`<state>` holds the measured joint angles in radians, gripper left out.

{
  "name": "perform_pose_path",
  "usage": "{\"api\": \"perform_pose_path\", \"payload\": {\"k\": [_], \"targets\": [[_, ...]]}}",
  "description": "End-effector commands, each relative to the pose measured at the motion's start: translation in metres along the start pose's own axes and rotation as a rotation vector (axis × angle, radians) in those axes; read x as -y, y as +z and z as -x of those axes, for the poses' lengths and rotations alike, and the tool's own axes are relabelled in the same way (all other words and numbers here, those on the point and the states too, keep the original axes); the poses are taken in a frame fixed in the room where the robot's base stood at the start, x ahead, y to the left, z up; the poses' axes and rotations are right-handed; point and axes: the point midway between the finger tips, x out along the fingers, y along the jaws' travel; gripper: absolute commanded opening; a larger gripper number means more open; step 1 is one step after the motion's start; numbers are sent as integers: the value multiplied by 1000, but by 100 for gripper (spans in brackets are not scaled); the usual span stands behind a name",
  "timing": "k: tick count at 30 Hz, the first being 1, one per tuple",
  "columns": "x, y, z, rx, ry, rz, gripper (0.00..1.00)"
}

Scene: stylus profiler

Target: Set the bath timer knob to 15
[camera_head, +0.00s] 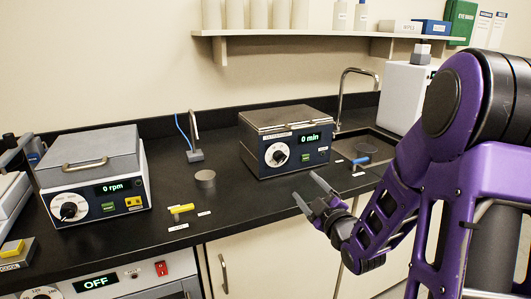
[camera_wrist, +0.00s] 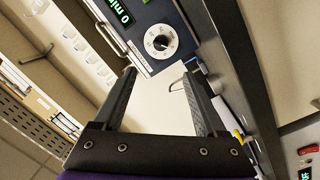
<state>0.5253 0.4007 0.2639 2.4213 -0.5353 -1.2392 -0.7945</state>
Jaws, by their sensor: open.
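The bath (camera_head: 285,138) is a grey box with a dark front panel, standing on the black bench in the head view. Its timer knob (camera_head: 277,154) is a white dial on the left of the panel. A green display (camera_head: 311,138) beside it reads "0 min". The knob also shows at top centre in the wrist view (camera_wrist: 161,41), beyond the fingertips. My gripper (camera_head: 308,190) is open and empty, in front of the bath near the bench's front edge. It is apart from the knob. The exact dial marking at the pointer is too small to read.
A centrifuge-like box (camera_head: 93,175) reading "0 rpm" with its own dial stands at the left. A yellow-handled valve (camera_head: 182,209) and a grey cylinder (camera_head: 205,179) lie between. A blue-handled item (camera_head: 361,160) and a sink with a tap (camera_head: 357,72) are right of the bath.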

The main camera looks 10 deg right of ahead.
Motion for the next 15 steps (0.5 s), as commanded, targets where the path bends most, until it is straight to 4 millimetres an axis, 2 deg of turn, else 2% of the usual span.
{"api": "perform_pose_path", "payload": {"k": [5,15], "targets": [[3,2,-11,5,-6,-2,74],[2,2,-82,4,-3,-3,74]]}}
